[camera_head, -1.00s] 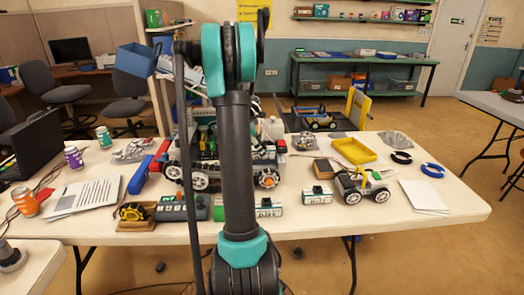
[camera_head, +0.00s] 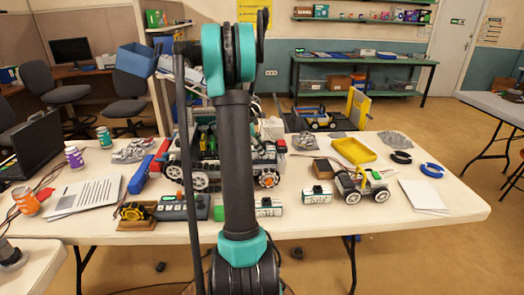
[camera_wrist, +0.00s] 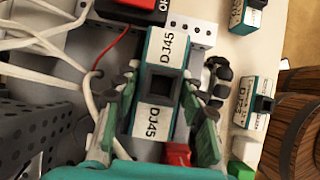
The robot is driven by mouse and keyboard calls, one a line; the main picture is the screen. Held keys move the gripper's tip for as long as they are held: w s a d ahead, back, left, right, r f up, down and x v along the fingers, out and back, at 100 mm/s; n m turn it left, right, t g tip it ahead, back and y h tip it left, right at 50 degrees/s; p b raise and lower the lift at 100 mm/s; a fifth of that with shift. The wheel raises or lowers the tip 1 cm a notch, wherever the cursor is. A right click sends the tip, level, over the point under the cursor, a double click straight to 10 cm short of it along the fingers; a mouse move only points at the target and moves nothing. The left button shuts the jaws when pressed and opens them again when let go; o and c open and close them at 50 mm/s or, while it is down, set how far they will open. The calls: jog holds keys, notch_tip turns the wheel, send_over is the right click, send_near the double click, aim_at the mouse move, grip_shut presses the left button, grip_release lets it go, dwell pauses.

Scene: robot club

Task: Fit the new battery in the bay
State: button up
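A teal and white battery (camera_wrist: 154,121) marked DJ45, with a black grip across its middle, lies between the fingers of my gripper (camera_wrist: 160,90) in the wrist view. The fingers flank it closely and appear shut on it. Beyond it are a white perforated plate (camera_wrist: 188,34) and a red and black switch piece (camera_wrist: 127,18); I cannot tell whether the battery touches them. My arm hides the gripper and this battery in the head view. The wheeled robot (camera_head: 200,180) stands behind my arm; its bay is not clearly visible.
Two similar batteries lie on the table (camera_head: 350,225), one (camera_head: 268,207) beside my arm and one (camera_head: 318,194) farther right. White cables (camera_wrist: 55,45) run left of the held battery. A small cart (camera_head: 360,185), yellow tray (camera_head: 353,150) and control box (camera_head: 183,207) stand nearby.

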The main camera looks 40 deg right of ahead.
jog(key=o, duration=0.5)
jog(key=shift+f, duration=0.55)
jog(key=shift+c, duration=0.2)
jog(key=shift+r, duration=0.1)
jog(key=shift+a, duration=0.1)
jog(key=shift+w+r, duration=0.1)
jog(key=shift+r, duration=3.45)
